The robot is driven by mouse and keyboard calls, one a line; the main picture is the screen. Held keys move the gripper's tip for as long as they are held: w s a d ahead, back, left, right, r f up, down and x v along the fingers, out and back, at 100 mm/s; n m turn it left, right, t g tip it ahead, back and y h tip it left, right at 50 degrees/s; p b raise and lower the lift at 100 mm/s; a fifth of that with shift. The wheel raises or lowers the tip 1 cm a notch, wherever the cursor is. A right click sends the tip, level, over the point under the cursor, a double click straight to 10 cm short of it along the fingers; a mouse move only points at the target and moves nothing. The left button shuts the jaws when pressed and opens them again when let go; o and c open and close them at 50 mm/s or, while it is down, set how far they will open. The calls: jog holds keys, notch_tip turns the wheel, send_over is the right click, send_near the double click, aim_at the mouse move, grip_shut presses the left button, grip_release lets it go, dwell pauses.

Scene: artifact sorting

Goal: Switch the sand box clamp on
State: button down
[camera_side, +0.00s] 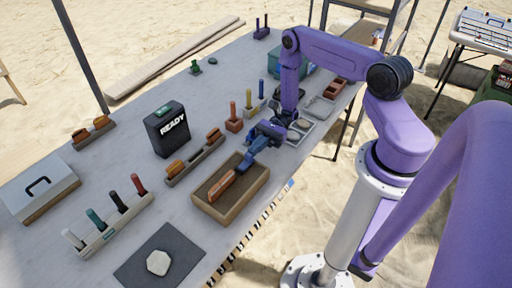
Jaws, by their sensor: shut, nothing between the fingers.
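The sand box (205,207) is a shallow wooden tray of brown sand near the table's front edge. A long orange-brown piece (222,187) lies in it, its lower end near the front wall. My gripper (244,167) is shut and empty, reaching down-left over the back part of the box. Its blue fingers end close to the upper end of the orange-brown piece; I cannot tell whether they touch it. I cannot make out a separate clamp or its switch on the box; my gripper hides part of the far end.
A black box reading READY (168,131) with a green top stands behind the sand box. A rack with orange-brown pieces (195,159) lies between them. A rack of coloured handles (112,220) and a dark mat with a pale stone (158,262) are at front left.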

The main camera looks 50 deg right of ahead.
jog(key=shift+a, duration=1.5)
jog(key=d, duration=1.5)
jog(key=shift+a, duration=0.1)
